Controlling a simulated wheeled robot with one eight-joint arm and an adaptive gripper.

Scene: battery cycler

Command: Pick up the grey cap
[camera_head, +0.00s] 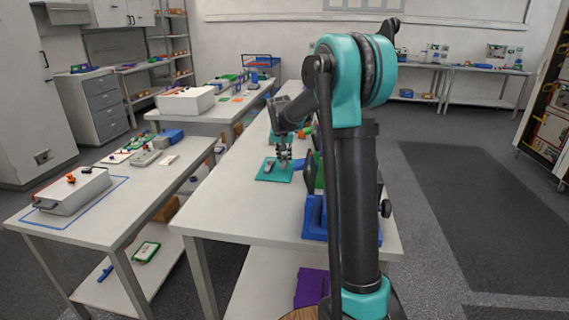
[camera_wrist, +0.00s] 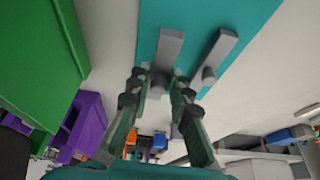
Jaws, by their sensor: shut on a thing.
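In the wrist view, two long grey pieces lie on a teal mat (camera_wrist: 190,15), each with a short round part near its lower end. The fingertips of my gripper (camera_wrist: 161,75) are at the lower end of the left grey piece (camera_wrist: 170,48), shut on a small grey cap (camera_wrist: 157,84) that is partly hidden between them. The right grey piece (camera_wrist: 222,50) lies apart from the fingers. In the head view, my gripper (camera_head: 285,160) points down at the mat (camera_head: 268,177), with a dark grey piece (camera_head: 269,165) just left of it.
A green block (camera_wrist: 35,50) and a purple thing (camera_wrist: 88,125) show left of the fingers in the wrist view. In the head view, a blue holder (camera_head: 313,215) stands at the right of the white table (camera_head: 235,220). The table's near left part is clear.

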